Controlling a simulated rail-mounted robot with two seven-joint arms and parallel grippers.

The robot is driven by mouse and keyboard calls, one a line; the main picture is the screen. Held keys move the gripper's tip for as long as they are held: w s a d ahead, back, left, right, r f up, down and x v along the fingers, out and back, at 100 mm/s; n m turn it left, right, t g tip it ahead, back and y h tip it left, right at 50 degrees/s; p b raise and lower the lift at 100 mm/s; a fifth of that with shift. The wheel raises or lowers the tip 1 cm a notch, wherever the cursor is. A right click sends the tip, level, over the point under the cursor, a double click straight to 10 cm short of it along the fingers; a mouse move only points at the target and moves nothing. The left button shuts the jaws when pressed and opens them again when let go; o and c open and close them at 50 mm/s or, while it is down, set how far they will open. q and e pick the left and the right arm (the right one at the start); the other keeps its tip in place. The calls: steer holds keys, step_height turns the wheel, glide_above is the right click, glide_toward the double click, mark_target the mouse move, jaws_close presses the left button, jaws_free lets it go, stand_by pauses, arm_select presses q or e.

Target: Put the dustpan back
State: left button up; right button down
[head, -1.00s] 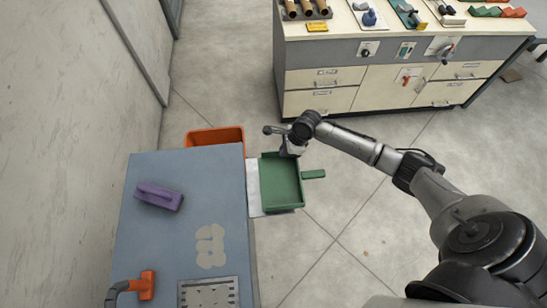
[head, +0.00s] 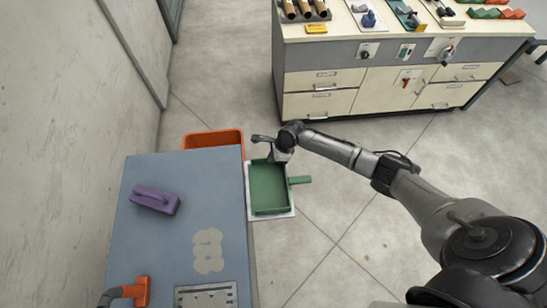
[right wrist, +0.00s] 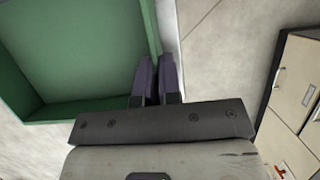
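The green dustpan (head: 268,187) has a shallow tray and a short handle pointing right. It is over a white panel (head: 283,215) beside the blue-grey table, and the panel's edge shows around it. I cannot tell whether the dustpan touches the panel. My right gripper (head: 271,152) is at the dustpan's far edge. In the right wrist view its two dark fingers (right wrist: 157,82) are close together with the dustpan's green wall (right wrist: 150,28) between them. My left gripper is not in view.
The blue-grey table (head: 160,235) holds a purple block-shaped tool (head: 155,200) and an orange-ended hose (head: 140,291). An orange bin (head: 213,138) stands behind the table. A cream cabinet (head: 390,88) with tools on top stands at the back. Floor between is clear.

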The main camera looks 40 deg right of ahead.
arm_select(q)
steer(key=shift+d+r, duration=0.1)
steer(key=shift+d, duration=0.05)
arm_select(e)
steer(key=shift+f, duration=0.1)
steer(key=c, duration=1.3)
jaws_free()
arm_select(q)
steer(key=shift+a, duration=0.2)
